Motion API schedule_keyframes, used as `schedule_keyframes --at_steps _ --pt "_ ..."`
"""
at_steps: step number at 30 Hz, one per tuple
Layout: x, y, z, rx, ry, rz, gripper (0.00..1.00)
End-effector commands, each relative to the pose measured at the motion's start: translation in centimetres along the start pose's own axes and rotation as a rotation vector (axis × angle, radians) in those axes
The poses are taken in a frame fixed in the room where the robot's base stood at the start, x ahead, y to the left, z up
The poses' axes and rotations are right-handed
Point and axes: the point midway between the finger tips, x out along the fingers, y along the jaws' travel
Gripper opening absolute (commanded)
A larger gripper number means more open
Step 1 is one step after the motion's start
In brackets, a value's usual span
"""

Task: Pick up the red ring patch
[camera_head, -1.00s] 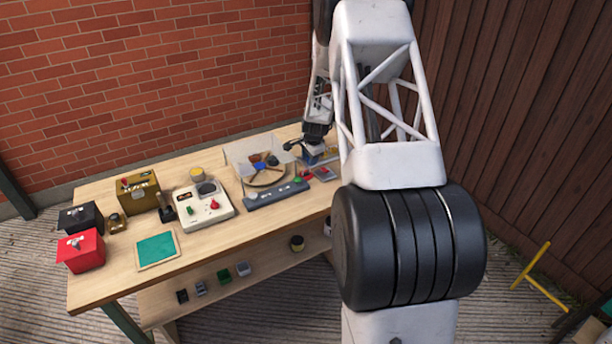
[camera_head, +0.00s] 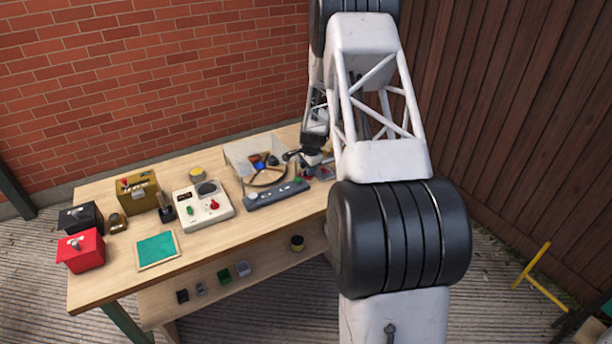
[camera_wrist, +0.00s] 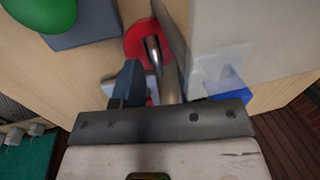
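The red ring patch (camera_wrist: 137,45) shows in the wrist view as a red disc with a metal ring standing on it, on the wooden bench top. It lies just beyond the fingertips of my gripper (camera_wrist: 150,75), partly hidden at its right by a pale upright part. The fingers appear apart, with the left one dark blue. I see no grip on the patch. In the head view my gripper (camera_head: 316,152) is low over the right part of the bench, and I cannot clearly tell the patch from the small items there.
In the wrist view a green rounded thing (camera_wrist: 45,12) is at upper left, with a clear block (camera_wrist: 220,70) and a pale wall close right. In the head view a clear-sided bin (camera_head: 240,158), grey bar (camera_head: 275,195) and white control panel (camera_head: 190,212) stand left of my gripper.

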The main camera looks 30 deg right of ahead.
Motion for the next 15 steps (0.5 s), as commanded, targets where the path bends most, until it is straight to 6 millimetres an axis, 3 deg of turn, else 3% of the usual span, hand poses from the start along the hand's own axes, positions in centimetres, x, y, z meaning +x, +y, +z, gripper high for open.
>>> schedule_keyframes --at_steps 8,15 --pt "-0.01 0.01 0.0 0.0 0.0 0.0 0.37" --pt "-0.01 0.01 -0.01 0.0 0.0 0.0 0.0"
